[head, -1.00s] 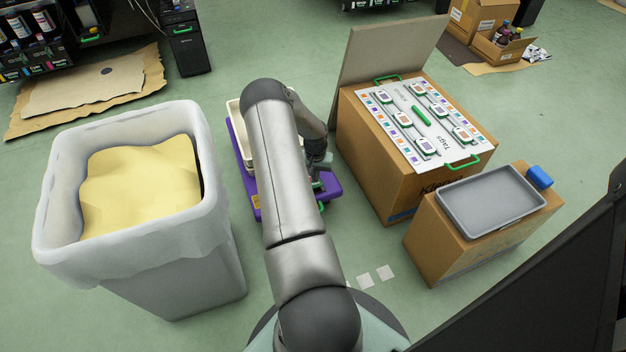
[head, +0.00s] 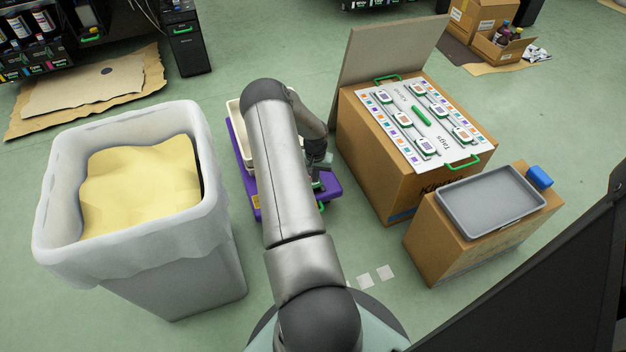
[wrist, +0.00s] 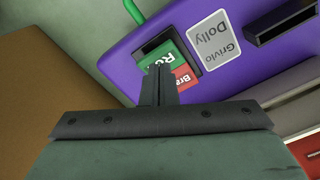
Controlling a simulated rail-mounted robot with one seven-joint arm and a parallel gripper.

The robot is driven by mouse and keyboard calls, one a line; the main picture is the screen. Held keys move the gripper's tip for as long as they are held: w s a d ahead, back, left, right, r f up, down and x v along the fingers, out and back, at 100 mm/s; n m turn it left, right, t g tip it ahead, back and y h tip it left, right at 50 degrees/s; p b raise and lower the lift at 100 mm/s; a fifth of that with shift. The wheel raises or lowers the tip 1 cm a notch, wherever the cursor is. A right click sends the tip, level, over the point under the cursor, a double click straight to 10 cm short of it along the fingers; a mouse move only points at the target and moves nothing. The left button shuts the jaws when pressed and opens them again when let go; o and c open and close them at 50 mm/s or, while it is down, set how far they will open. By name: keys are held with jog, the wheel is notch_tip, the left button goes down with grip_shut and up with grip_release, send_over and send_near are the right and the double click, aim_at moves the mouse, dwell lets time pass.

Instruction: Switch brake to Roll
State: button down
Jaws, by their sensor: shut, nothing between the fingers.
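The purple dolly (head: 333,190) stands on the floor, partly hidden behind my arm in the head view. Its purple top (wrist: 125,48) fills much of the wrist view. A brake panel there has a green label (wrist: 172,53) reading "Ro…" and a red label (wrist: 186,77) reading "Bra…", both upside down and partly covered. My gripper (wrist: 160,68) is shut and empty, with its fingertips over these labels. I cannot tell whether they touch the panel. The brake's moving part is not clearly visible.
A "Grivlo Dolly" label (wrist: 213,40) and a black bar (wrist: 283,22) lie beside the panel. A green handle (wrist: 150,14) is at the dolly's edge. A cardboard box with a tag board (head: 402,180) stands to the right; a lined bin (head: 190,265) stands to the left.

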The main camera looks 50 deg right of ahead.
jog(key=shift+f+b, duration=0.85)
jog(key=shift+f, duration=0.25)
dwell(0.5)
jog(key=shift+r, duration=0.2)
jog(key=shift+r+p, duration=1.95)
jog(key=shift+r, duration=1.4)
